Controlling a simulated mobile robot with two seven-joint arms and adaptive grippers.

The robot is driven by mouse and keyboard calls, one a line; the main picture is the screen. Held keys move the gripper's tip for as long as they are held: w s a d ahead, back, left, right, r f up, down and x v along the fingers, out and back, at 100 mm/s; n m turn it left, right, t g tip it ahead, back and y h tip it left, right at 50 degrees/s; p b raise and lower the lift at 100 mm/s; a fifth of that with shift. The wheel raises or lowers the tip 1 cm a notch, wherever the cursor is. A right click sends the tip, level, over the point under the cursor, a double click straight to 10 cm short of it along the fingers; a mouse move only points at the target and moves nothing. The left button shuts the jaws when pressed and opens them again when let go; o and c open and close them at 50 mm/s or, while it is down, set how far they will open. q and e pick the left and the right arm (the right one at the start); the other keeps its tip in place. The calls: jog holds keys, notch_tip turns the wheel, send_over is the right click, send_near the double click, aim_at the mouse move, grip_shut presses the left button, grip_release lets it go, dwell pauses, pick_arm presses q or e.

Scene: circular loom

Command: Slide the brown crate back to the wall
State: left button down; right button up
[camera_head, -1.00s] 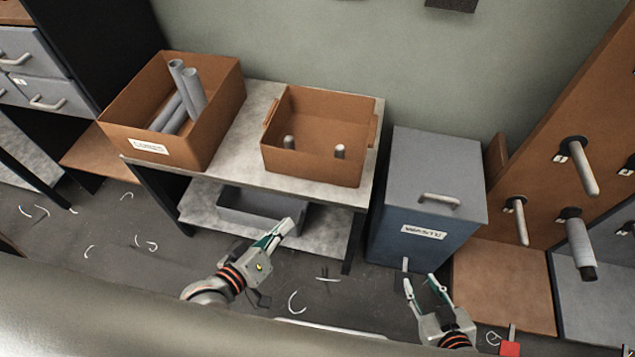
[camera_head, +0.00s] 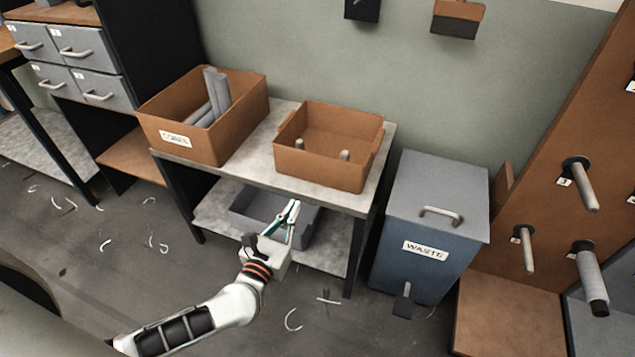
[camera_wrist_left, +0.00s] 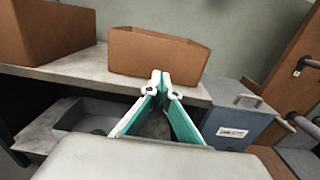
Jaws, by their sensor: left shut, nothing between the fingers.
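A brown open crate (camera_head: 325,172) stands on the right part of the table top, with two short pegs (camera_head: 344,156) showing inside it. Its front wall faces me and a strip of table top lies in front of it. In the left wrist view the crate (camera_wrist_left: 155,55) is straight ahead. My left gripper (camera_head: 294,206) is shut and empty, in front of the table and below the crate in the head view. Its fingertips (camera_wrist_left: 160,78) overlap the crate's lower edge in the wrist view; I see no clear contact. My right gripper is not in view.
A second brown crate (camera_head: 231,134), labelled and holding grey tubes, stands left on the table (camera_head: 240,162). A grey bin (camera_head: 245,208) sits on the shelf below. A blue waste bin (camera_head: 415,255) stands to the right. Bare table lies between the crates; the wall is behind.

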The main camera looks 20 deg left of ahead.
aim_at(316, 166)
pick_arm(q)
jog(key=w, duration=1.3)
jog(key=shift+d+b, duration=0.15)
jog(key=shift+b, duration=0.15)
jog(key=shift+w, duration=0.6)
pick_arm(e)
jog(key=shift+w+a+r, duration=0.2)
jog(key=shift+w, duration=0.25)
